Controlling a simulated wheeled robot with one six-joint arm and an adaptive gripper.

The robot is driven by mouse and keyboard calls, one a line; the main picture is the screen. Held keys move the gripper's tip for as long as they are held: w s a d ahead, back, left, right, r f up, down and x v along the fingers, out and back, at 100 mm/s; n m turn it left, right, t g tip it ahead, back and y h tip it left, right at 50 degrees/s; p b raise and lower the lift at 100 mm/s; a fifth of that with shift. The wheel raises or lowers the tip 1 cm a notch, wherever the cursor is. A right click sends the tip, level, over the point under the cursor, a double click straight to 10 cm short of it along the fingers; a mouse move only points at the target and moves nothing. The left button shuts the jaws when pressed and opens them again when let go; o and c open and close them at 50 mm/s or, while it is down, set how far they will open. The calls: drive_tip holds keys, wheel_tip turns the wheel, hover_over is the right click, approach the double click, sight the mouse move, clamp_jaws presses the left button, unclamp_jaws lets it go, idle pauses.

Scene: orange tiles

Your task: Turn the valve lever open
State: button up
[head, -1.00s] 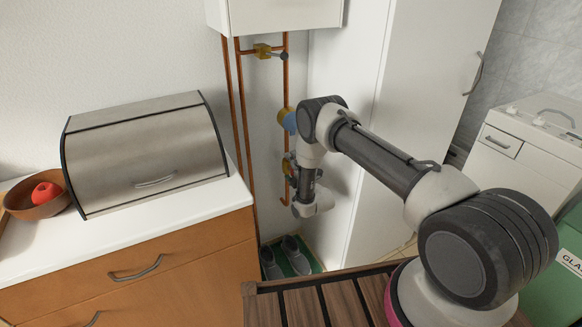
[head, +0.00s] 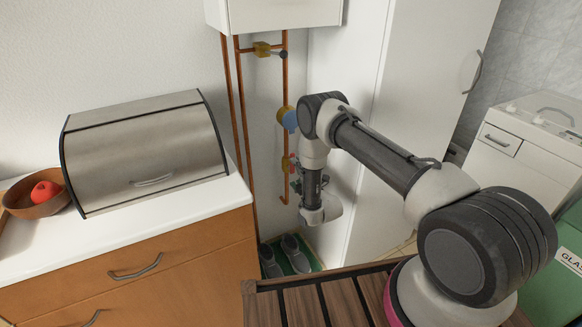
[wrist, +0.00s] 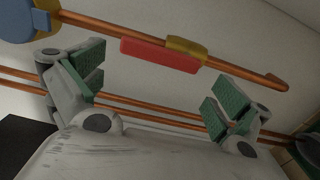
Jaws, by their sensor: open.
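A brass valve with a red lever (wrist: 158,55) sits on a copper pipe in the wrist view. The lever lies nearly along the pipe. In the head view the red part (head: 287,163) shows beside my wrist, partly hidden. My gripper (wrist: 157,97) is open, with its two green-padded fingers wide apart and nothing between them. The lever shows beyond the fingertips in the wrist view, apart from the pads. In the head view my gripper (head: 297,185) is small and partly hidden by my wrist, close to the pipe.
A blue and yellow round fitting (head: 287,118) and an upper brass valve (head: 263,49) are on the pipes. A white cabinet (head: 365,130) stands close on the right. A counter with a metal bread box (head: 150,155) is on the left. Shoes (head: 293,254) lie below.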

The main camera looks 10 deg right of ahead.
drive_tip(key=v, duration=0.7)
